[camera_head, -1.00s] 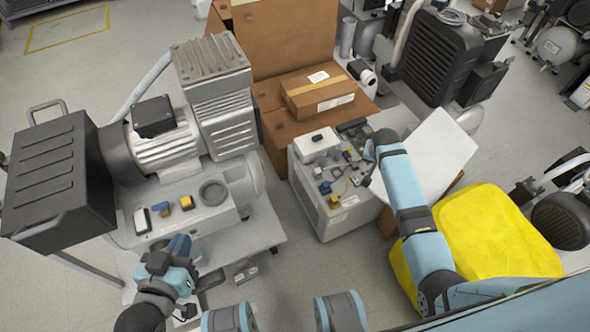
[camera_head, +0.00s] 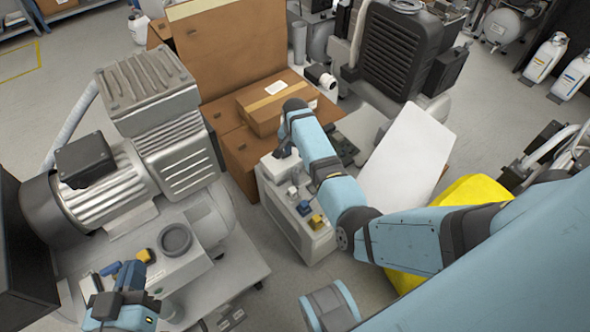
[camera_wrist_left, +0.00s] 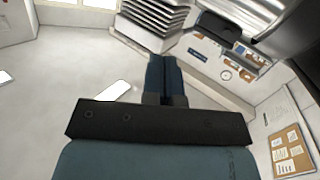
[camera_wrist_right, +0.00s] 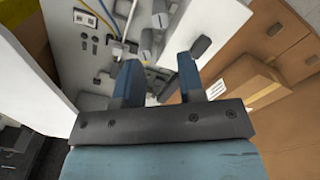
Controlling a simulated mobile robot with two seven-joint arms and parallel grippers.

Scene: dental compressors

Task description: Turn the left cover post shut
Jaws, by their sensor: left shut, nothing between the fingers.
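A small white cabinet unit (camera_head: 290,228) stands mid-floor with its top open; my right forearm hides most of its inside. In the right wrist view its interior shows hoses, fittings and a slotted grey post (camera_wrist_right: 147,40); a dark grey knob (camera_wrist_right: 200,47) is to the right. I cannot tell which is the left cover post. My right gripper (camera_wrist_right: 158,64) is open and empty above this interior, its fingertips just short of the fittings. My left gripper (camera_head: 127,272) is shut and empty beside the big compressor; its closed fingers also show in the left wrist view (camera_wrist_left: 163,60).
A large compressor (camera_head: 110,185) fills the left. Cardboard boxes (camera_head: 262,108) stand behind the cabinet. A tilted white panel (camera_head: 408,160) and a yellow bag-like object (camera_head: 465,192) lie to the right. Bare floor shows between compressor and cabinet.

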